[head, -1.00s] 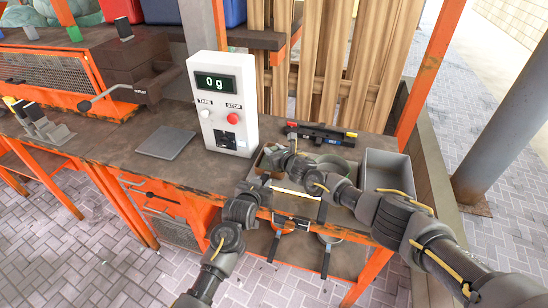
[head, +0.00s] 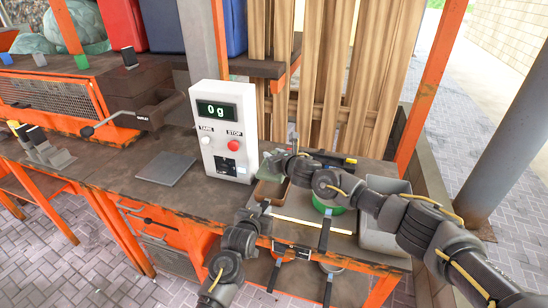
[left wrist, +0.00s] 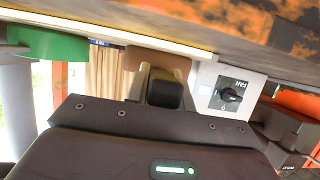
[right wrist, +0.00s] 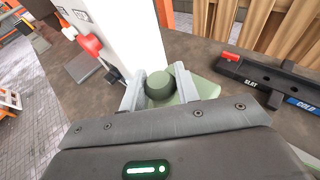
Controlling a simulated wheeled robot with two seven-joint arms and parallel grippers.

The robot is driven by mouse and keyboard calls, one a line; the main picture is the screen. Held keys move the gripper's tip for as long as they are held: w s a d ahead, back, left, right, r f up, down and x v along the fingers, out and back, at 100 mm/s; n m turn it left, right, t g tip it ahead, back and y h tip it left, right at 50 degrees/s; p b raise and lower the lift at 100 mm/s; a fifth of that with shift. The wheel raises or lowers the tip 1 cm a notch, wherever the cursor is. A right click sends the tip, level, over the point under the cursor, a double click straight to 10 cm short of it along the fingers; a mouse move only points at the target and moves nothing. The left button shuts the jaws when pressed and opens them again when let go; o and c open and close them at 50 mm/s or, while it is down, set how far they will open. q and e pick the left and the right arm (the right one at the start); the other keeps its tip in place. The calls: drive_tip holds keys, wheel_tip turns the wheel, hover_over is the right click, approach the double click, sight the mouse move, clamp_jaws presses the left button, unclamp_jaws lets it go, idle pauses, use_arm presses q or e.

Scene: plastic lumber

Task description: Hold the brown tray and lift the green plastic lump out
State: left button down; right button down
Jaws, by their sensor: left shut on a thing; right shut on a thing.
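The brown tray (head: 268,192) sits on the bench to the right of the scale box. My left gripper (head: 264,207) is shut on its near edge; the left wrist view shows the brown tray (left wrist: 147,58) just beyond the jaws. The pale green plastic lump (head: 274,164) is in my right gripper (head: 287,154), above the tray. In the right wrist view the jaws close around a dark green knob-like part (right wrist: 158,84), with the translucent green lump (right wrist: 200,88) behind it. The lump's underside is hidden, so its exact clearance is unclear.
The white scale box (head: 224,130) reads 0 g and stands close on the left. A green round container (head: 328,204) and a grey bin (head: 382,238) are to the right. A black bar marked COLD (right wrist: 275,85) lies behind. A grey plate (head: 166,169) lies left.

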use_arm(q)
drive_tip(key=c, duration=1.1)
unclamp_jaws()
drive_tip(key=v, duration=1.2)
